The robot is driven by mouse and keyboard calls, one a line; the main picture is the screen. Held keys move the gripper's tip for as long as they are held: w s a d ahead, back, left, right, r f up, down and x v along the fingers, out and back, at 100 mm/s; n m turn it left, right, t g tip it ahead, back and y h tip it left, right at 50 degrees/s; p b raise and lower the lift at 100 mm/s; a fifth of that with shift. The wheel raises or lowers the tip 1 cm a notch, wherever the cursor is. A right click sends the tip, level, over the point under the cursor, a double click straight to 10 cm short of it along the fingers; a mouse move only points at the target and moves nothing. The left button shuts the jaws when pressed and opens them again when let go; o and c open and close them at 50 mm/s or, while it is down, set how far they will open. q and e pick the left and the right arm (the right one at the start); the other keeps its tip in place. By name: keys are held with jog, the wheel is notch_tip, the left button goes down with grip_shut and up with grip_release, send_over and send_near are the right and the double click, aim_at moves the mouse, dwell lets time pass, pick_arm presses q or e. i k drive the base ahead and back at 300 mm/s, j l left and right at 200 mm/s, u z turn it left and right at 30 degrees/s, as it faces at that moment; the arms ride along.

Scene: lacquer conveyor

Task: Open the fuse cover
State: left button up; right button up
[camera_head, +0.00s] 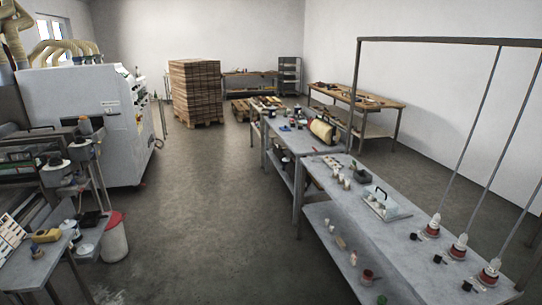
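I cannot pick out a fuse cover for certain in the head view. A large light grey machine (75,105) stands at the left, with a small dark panel (111,108) on its side; the panel is too small to tell what it is. Darker conveyor machinery (30,150) with several motor-like parts stands in front of it at the left edge. Neither of my grippers is in view.
A long grey workbench (385,240) at the right carries small cups and red-based parts. A small table (35,265) and a white bin (114,240) are at lower left. Stacked wood (195,90) stands at the back. The floor (205,200) between is clear.

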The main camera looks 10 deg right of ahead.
aim_at(377, 193)
jog(key=i+z, duration=0.75)
jog(key=z, duration=0.15)
jog(key=i+j+z, duration=0.3)
jog(key=z, duration=0.2)
jog(key=i+j+z, duration=0.45)
jog(key=k+l, duration=0.05)
jog(key=k, duration=0.05)
